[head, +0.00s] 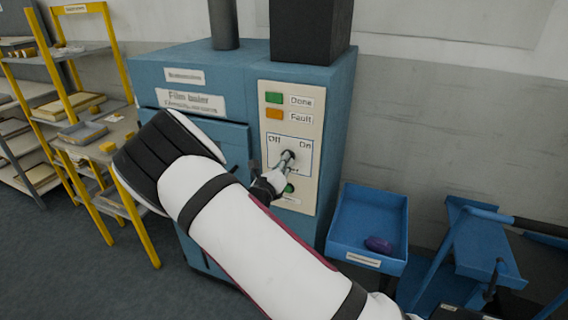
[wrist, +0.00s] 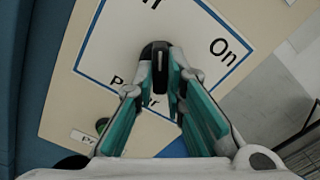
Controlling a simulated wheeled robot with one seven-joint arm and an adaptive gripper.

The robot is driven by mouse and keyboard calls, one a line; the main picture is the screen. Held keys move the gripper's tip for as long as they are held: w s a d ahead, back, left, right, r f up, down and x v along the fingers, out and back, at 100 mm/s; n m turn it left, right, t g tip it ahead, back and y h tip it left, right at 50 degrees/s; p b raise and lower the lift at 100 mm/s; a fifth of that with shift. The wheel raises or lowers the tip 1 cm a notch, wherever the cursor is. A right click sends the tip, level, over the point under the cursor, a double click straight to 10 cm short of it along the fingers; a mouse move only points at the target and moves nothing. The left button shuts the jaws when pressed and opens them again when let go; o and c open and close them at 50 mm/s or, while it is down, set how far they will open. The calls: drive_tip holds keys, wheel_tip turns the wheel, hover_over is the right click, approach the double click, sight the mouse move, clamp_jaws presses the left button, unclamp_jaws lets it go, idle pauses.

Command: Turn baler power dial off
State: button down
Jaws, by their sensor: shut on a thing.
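The blue film baler (head: 200,58) stands ahead with a cream control panel (head: 305,132). The black power dial (wrist: 155,52) sits inside a blue-outlined square marked "Off" at upper left and "On" at upper right in the head view. My gripper (wrist: 166,75) is shut on the dial, with one teal-padded finger on each side. In the head view my gripper (head: 284,162) reaches the panel from below and hides most of the dial. I cannot tell which mark the dial points at.
Above the dial are a green "Done" light (head: 273,98) and an orange "Fault" light (head: 273,114). A green button (head: 290,188) is just below my gripper. A blue bin (head: 345,215) with a purple item stands at right. A yellow-framed shelf (head: 88,110) is at left.

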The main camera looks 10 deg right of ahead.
drive_tip(key=shift+f+n, duration=0.1)
drive_tip(key=shift+n, duration=0.9)
drive_tip(key=c, duration=1.6)
unclamp_jaws()
drive_tip(key=shift+c, duration=0.2)
drive_tip(key=v, duration=1.2)
